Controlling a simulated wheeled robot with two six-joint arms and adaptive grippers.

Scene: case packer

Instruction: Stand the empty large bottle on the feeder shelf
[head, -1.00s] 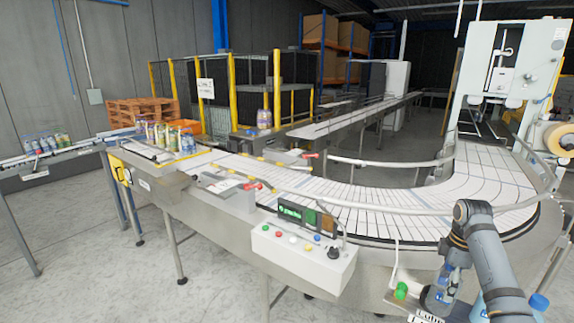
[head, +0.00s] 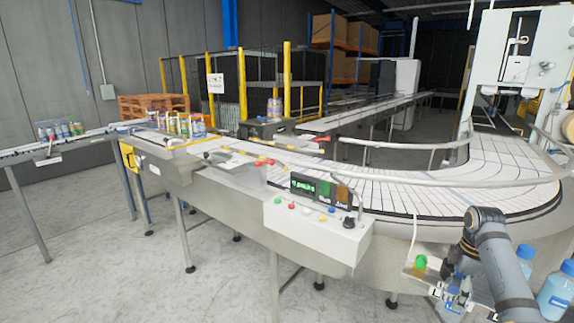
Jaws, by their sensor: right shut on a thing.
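My right gripper (head: 456,290) is low at the right of the head view, in front of the curved conveyor. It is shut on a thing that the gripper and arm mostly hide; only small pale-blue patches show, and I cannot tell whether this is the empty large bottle. Two blue bottles with blue caps stand just right of my right arm, the nearer one (head: 556,295) and a farther one (head: 525,254). I cannot pick out the feeder shelf for certain; a pale ledge with a printed label (head: 441,292) lies beside the gripper. My left gripper is out of view.
A control box (head: 318,228) with coloured buttons projects from the conveyor (head: 400,196), left of my gripper. A green knob-like thing (head: 420,262) is close beside the gripper. Guard rails edge the belt. Several cans (head: 178,124) stand at the far left. The floor in front is clear.

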